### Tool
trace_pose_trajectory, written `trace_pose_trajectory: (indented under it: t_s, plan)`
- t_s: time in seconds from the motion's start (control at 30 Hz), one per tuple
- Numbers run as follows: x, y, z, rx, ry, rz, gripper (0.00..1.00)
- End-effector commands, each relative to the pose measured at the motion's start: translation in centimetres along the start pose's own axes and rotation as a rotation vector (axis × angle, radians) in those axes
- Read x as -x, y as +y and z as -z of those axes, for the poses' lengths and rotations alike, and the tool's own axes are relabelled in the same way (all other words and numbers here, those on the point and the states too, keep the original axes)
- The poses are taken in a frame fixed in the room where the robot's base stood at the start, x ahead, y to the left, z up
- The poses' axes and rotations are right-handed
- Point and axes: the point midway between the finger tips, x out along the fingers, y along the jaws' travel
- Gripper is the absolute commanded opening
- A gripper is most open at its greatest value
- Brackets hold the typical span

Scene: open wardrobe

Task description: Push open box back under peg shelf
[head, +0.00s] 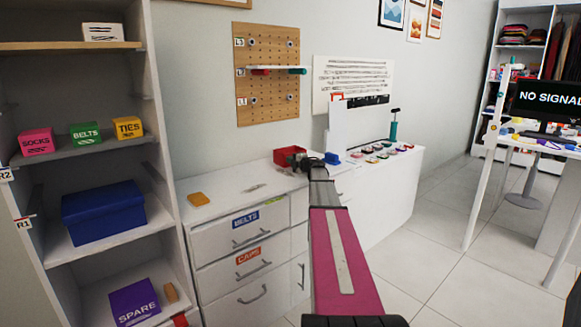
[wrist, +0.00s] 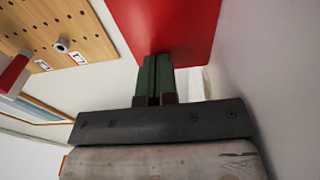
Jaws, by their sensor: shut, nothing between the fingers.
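The open red box (head: 290,156) sits on the white dresser top against the wall, below the pegboard. Its flat red side (wrist: 168,30) fills the upper middle of the wrist view. The white peg shelf (head: 270,69) is fixed across the pegboard, above and to the left of the box. My gripper (head: 305,162) is at the right side of the box. In the wrist view its green fingers (wrist: 158,75) are shut together and empty, with their tips against or just short of the red side. I cannot tell whether they touch.
A blue item (head: 331,158) and a white upright panel (head: 338,128) stand to the right of my gripper. An orange-tan block (head: 199,199) lies on the dresser's left end. The open shelf unit (head: 160,150) rises at left. The dresser top left of the box is mostly clear.

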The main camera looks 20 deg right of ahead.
Motion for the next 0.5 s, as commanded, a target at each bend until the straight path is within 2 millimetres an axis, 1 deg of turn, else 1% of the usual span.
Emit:
trace_pose_trajectory:
  t_s: [0.03, 0.1, 0.2, 0.3, 0.5]
  plan:
    - [-1.4, 0.0, -1.4, 0.000, 0.000, 0.000, 0.00]
    - [-2.5, 0.0, -2.5, 0.000, 0.000, 0.000, 0.00]
    - [-3.4, 0.0, -3.4, 0.000, 0.000, 0.000, 0.00]
    - [-3.8, 0.0, -3.8, 0.000, 0.000, 0.000, 0.00]
    - [-3.8, 0.0, -3.8, 0.000, 0.000, 0.000, 0.00]
